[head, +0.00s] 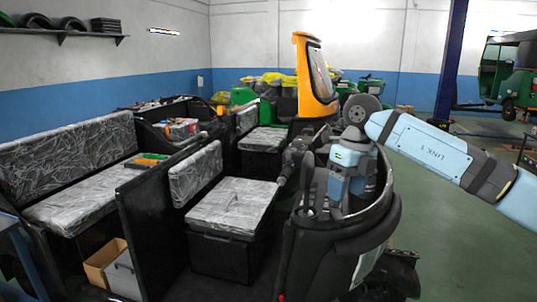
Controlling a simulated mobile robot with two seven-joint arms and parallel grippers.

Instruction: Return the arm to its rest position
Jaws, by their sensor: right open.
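My right arm comes in from the right edge, and its blue and grey links bend down at the wrist over the front of a black rickshaw body (335,262). My right gripper (291,168) is dark and sits at the left of the wrist, beside the rickshaw's front. It is open, and I see nothing held in it. Its fingers are small and hard to make out against the dark body. I cannot tell whether it touches the rickshaw. My left arm and left gripper are not in view.
A grey-covered seat box (236,208) stands left of the gripper. A long bench (75,170) is farther left. A yellow rickshaw front (312,75) rises behind the wrist. A blue post (452,60) stands at the back right. Green floor (460,250) at right is clear.

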